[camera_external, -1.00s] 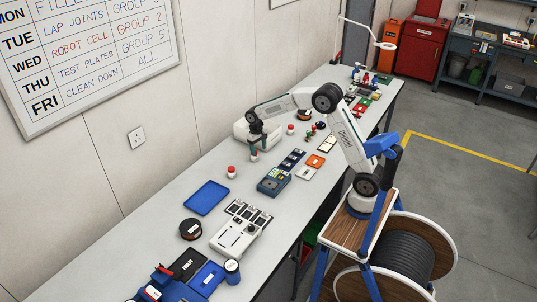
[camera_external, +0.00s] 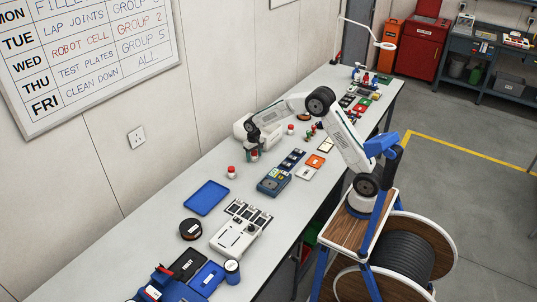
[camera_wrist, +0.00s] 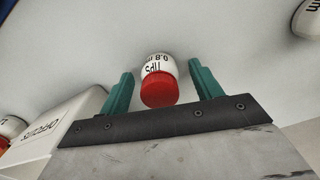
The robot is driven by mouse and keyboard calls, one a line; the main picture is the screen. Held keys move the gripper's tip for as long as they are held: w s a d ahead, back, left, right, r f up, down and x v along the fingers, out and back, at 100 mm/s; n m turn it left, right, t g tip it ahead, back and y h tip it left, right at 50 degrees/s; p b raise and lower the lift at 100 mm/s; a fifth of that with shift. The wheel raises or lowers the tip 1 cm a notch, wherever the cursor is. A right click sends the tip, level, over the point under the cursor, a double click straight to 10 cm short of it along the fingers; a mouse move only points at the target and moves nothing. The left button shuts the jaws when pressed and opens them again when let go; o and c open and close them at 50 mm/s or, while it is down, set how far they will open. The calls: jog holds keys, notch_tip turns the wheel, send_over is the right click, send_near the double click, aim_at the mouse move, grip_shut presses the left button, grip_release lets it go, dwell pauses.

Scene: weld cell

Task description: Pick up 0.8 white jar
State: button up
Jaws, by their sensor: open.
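The 0.8 white jar (camera_wrist: 158,72) has a red lid and a label reading "TIPS 0.8" in the wrist view, where it stands between the two green fingers of my gripper (camera_wrist: 157,85). The fingers are open, with a gap on each side of the jar. In the external view my gripper (camera_external: 252,153) is low over the bench near the wall, and the jar there is mostly hidden by the fingers.
A white box (camera_wrist: 75,120) marked "OFFCUTS" stands close on the left in the wrist view, with another red-lidded jar (camera_wrist: 12,127) beyond it. Other white jars with red lids (camera_external: 231,172) stand on the bench (camera_external: 160,210). A blue tray (camera_external: 206,197) lies nearer.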

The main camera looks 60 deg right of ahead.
jog(key=c, duration=1.1)
jog(key=shift+r, duration=0.1)
